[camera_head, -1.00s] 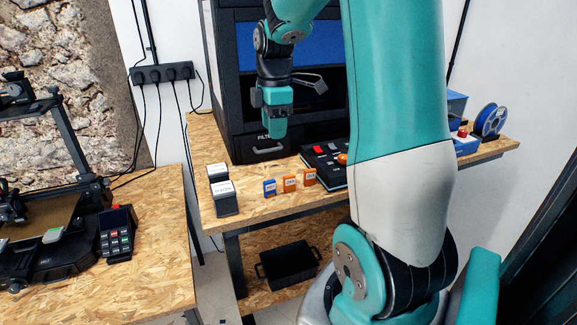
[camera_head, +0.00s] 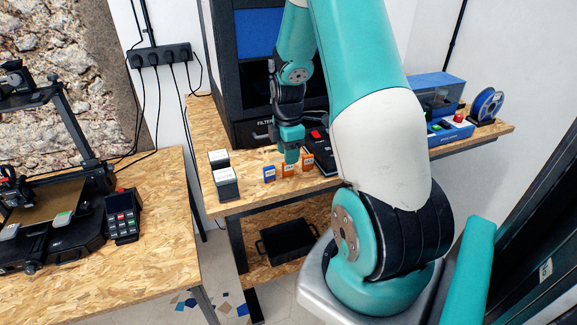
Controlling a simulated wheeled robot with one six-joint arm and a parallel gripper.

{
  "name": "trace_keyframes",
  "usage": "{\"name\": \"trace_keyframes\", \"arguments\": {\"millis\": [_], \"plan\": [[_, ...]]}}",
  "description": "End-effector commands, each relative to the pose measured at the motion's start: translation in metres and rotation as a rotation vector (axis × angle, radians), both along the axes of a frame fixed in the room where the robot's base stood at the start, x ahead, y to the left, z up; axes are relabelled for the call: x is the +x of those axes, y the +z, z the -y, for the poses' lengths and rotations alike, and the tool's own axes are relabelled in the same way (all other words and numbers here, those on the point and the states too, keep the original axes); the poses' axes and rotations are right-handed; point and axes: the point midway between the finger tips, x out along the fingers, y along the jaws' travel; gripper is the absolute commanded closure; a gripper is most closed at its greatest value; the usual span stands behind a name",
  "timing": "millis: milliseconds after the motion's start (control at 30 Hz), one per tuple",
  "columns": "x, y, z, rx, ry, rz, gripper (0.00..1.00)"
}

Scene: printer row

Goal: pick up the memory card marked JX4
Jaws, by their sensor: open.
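A small blue card (camera_head: 269,173) and two orange cards, one in the middle (camera_head: 288,171) and one on the right (camera_head: 307,164), stand upright in a row near the front edge of the wooden table (camera_head: 250,200). Their labels are too small to read, so I cannot tell which is marked JX4. My gripper (camera_head: 291,158) points down just above or behind the middle orange card. It is open, and I cannot tell whether its fingers touch a card. It partly hides the orange cards' tops.
Two dark boxes with white tops (camera_head: 225,182) stand left of the cards. A black control panel (camera_head: 322,152) lies close behind the right orange card. A blue spool (camera_head: 487,105) stands at the far right. A black crate (camera_head: 288,242) sits on the lower shelf.

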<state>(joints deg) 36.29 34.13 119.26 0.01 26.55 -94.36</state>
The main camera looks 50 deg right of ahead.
Motion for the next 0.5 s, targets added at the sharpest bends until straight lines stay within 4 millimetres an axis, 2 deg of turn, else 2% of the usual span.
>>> {"name": "trace_keyframes", "arguments": {"millis": [300, 500], "plan": [[0.000, -0.038, 0.001, 0.002, -0.001, -0.003, 0.55], [0.001, -0.043, 0.001, 0.000, 0.000, 0.000, 0.55]]}}
